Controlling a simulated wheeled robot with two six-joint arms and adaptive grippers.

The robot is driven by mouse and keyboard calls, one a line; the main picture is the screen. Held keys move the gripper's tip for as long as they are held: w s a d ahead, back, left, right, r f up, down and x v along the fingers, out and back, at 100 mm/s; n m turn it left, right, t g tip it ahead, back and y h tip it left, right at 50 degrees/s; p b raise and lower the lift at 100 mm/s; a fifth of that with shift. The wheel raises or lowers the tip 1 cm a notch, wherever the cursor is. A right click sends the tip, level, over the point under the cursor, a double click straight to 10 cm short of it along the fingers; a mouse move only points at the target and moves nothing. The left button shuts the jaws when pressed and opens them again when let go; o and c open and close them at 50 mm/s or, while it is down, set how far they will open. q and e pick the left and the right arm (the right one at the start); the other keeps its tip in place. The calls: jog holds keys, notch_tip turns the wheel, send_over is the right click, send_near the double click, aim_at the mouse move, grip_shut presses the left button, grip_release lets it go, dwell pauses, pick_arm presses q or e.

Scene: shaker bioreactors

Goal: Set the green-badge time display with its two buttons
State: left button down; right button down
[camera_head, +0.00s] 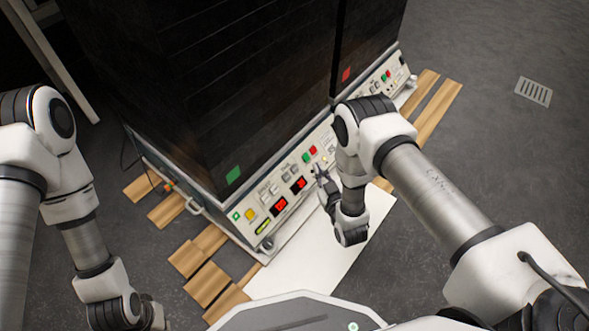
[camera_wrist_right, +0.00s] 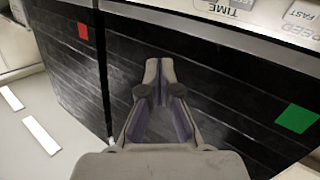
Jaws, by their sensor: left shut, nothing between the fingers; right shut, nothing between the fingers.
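The green badge (camera_head: 233,175) is on the dark front of the left shaker cabinet; it also shows at the right of the right wrist view (camera_wrist_right: 297,118). Below it, the pale control panel (camera_head: 238,215) carries two red-lit displays, one nearer (camera_head: 280,207) and one farther right (camera_head: 298,186). Their digits are too small to read. My right gripper (camera_head: 320,174) is shut and empty by the panel, right of the displays. My left gripper (camera_head: 152,318) is shut, low at left, away from the panel.
A second cabinet with a red badge (camera_head: 346,74) stands close beside the first. Wooden slats (camera_head: 206,284) and a white sheet (camera_head: 300,278) lie on the floor in front. A floor drain (camera_head: 533,92) is at the far right, with open floor around it.

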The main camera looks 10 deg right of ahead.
aim_at(295, 169)
jog(key=w+a+f+b, duration=0.1)
jog(key=b, duration=0.1)
jog(key=w+a+f+b, duration=0.1)
jog(key=f+b, duration=0.1)
jog(key=w+a+f+b, duration=0.1)
jog(key=w+f+b, duration=0.1)
jog(key=shift+a+f, duration=0.1)
jog(key=shift+w+a+f, duration=0.2)
jog(key=shift+w+a, duration=0.05)
jog(key=shift+w, duration=0.15)
dwell(1.0)
jog(key=shift+w+a+f+b, duration=0.2)
jog(key=shift+w+f+b, duration=0.05)
jog(key=shift+f+b, duration=0.1)
